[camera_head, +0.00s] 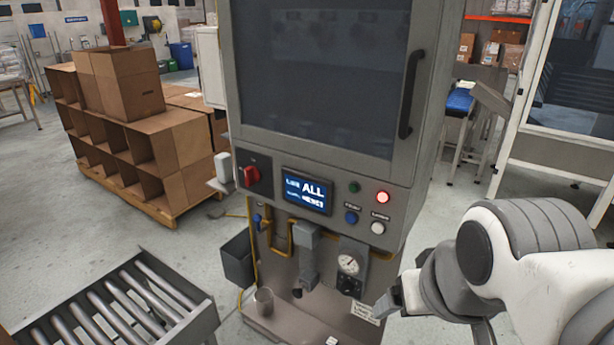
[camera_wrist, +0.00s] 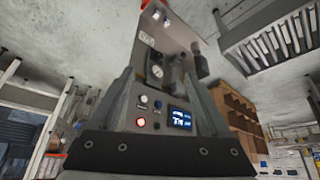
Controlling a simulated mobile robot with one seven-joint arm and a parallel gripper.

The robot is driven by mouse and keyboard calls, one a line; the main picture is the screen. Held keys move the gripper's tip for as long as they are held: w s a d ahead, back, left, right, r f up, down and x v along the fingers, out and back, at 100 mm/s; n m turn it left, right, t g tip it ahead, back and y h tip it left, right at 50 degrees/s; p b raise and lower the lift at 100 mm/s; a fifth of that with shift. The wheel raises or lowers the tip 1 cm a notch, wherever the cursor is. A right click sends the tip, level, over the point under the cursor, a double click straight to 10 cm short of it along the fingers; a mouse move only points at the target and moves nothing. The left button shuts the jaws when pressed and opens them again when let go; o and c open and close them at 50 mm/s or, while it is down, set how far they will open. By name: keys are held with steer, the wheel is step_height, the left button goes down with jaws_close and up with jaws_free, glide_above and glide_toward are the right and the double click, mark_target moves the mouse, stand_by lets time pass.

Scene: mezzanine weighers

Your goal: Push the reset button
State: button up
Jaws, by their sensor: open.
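A grey machine (camera_head: 320,120) stands upright in the middle of the head view. Its control panel has a lit screen (camera_head: 307,191), a red rotary switch (camera_head: 251,176), a green button (camera_head: 354,187) and a lit red button (camera_head: 383,197). Below these are a blue button (camera_head: 351,217) and a white button (camera_head: 377,228), with small labels too blurred to read surely. My gripper (camera_head: 396,302) is below and right of the panel, apart from the buttons. In the wrist view my gripper (camera_wrist: 160,72) is open and empty; the blue button (camera_wrist: 157,110) shows between its fingers, upside down.
A gauge (camera_head: 348,264) and a grey box fitting (camera_head: 306,235) sit below the panel. A vertical door handle (camera_head: 411,94) is above right. A roller conveyor (camera_head: 130,300) is at lower left, cardboard boxes (camera_head: 150,140) behind it.

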steer(key=shift+c, duration=0.2)
jaws_close()
stand_by(1.5)
